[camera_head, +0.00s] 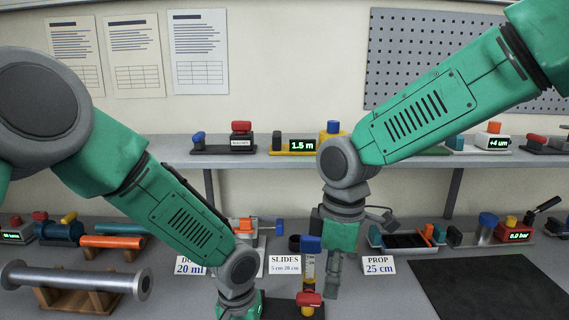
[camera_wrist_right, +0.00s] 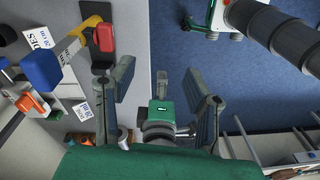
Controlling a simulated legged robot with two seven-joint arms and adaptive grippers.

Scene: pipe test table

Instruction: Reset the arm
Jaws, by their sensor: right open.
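My right arm reaches in from the upper right, and my right gripper (camera_head: 333,280) hangs just right of an upright dosing device. That device has a blue top (camera_head: 311,244), a clear scaled tube and a red part (camera_head: 309,299) low down. In the wrist view, my right gripper (camera_wrist_right: 160,85) has its two fingers wide apart with nothing held. The device's blue end (camera_wrist_right: 41,68) lies left of the fingers there. My left arm comes in from the left; its green gripper housing (camera_head: 245,306) is cut by the bottom edge, and its fingers are hidden.
A shelf (camera_head: 260,158) with several small devices runs along the back. A grey flanged pipe (camera_head: 75,279) lies on a wooden cradle at left. Label cards (camera_head: 378,266) stand mid-table. A dark mat (camera_head: 490,290) at right is bare.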

